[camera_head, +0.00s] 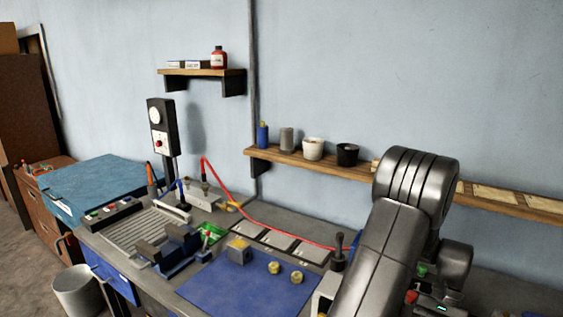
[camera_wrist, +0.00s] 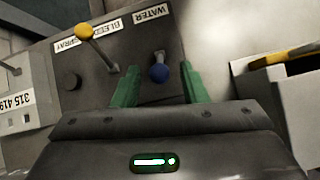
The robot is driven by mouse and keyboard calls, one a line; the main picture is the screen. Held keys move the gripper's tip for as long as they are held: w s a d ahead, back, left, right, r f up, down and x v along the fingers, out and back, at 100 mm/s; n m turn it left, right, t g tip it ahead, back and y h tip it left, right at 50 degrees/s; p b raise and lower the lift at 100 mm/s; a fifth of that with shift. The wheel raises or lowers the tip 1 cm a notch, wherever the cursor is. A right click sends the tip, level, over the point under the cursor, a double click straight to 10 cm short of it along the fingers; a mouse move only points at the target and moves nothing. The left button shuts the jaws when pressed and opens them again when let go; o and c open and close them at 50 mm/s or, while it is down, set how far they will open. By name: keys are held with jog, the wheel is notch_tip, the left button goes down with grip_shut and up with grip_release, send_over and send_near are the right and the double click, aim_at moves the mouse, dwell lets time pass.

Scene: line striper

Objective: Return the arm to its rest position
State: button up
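My arm (camera_head: 385,255) rises in the right foreground of the head view, bent at a rounded joint, its far part folding down behind. My gripper (camera_wrist: 160,80) shows in the wrist view with two green fingers apart, and a gap is visible between them. A blue-knobbed lever (camera_wrist: 160,73) on a grey panel (camera_wrist: 140,48), near the label WATER, appears between the fingertips with space on both sides. I cannot tell its depth relative to them. The fingers are not clearly visible in the head view.
A yellow-knobbed lever (camera_wrist: 84,31) stands left of the blue one. A light box (camera_wrist: 275,95) with a yellow edge is at right. In the head view, a wall shelf (camera_head: 350,165) runs behind my arm, and a blue mat (camera_head: 225,285) with small brass parts lies on the bench.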

jog(key=shift+x, duration=1.35)
